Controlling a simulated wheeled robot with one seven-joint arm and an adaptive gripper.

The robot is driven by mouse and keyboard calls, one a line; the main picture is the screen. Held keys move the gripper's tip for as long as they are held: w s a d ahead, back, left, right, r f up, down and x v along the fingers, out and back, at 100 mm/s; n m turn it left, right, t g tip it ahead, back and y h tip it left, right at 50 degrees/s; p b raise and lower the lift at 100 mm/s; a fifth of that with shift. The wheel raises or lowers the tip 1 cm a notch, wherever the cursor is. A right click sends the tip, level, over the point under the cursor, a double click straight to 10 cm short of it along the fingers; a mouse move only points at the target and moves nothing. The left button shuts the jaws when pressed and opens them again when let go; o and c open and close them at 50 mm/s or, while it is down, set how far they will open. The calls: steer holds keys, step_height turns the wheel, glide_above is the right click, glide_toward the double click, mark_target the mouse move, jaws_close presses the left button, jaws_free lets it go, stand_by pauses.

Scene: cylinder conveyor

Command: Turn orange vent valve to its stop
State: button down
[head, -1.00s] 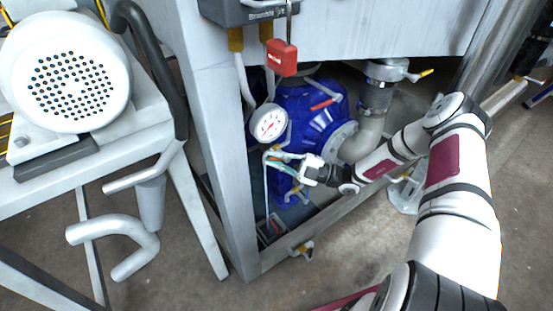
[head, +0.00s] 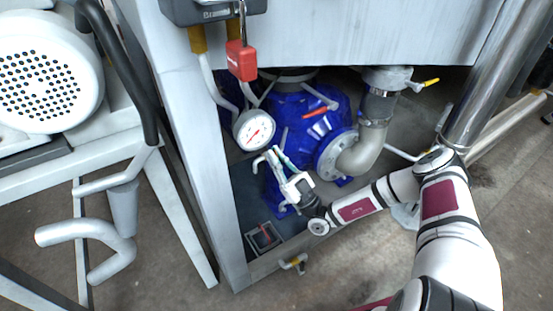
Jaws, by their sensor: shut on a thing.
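My gripper (head: 278,166) is in front of the blue pump body (head: 283,118), just below and right of the round white gauge (head: 254,130). Its fingers are shut on a small part below the gauge. The fingers cover this part, and I cannot make out its colour or shape, so I cannot tell whether it is the orange vent valve. An orange lever (head: 314,112) shows higher on the pump, apart from my gripper. My forearm reaches in from the lower right, with the wrist below the fingertips.
A steel frame leg (head: 205,190) stands close left of my gripper, and a low rail runs beneath. A grey elbow pipe (head: 365,150) is to the right. A yellow-handled valve (head: 428,83) is at upper right. A red padlock (head: 241,61) hangs above the gauge.

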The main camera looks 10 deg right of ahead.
steer(key=shift+w+d+m+t+h, duration=0.1)
steer(key=shift+d+m+t+h, duration=0.1)
steer(key=shift+m+t+h, duration=0.65)
steer(key=shift+d+m+t+h, duration=0.3)
steer(key=shift+m+h, duration=0.35)
steer(key=shift+m, duration=0.5)
steer(key=c, duration=1.7)
jaws_free()
steer(key=shift+o, duration=0.2)
steer(key=v, duration=1.2)
steer(key=shift+a, duration=0.15)
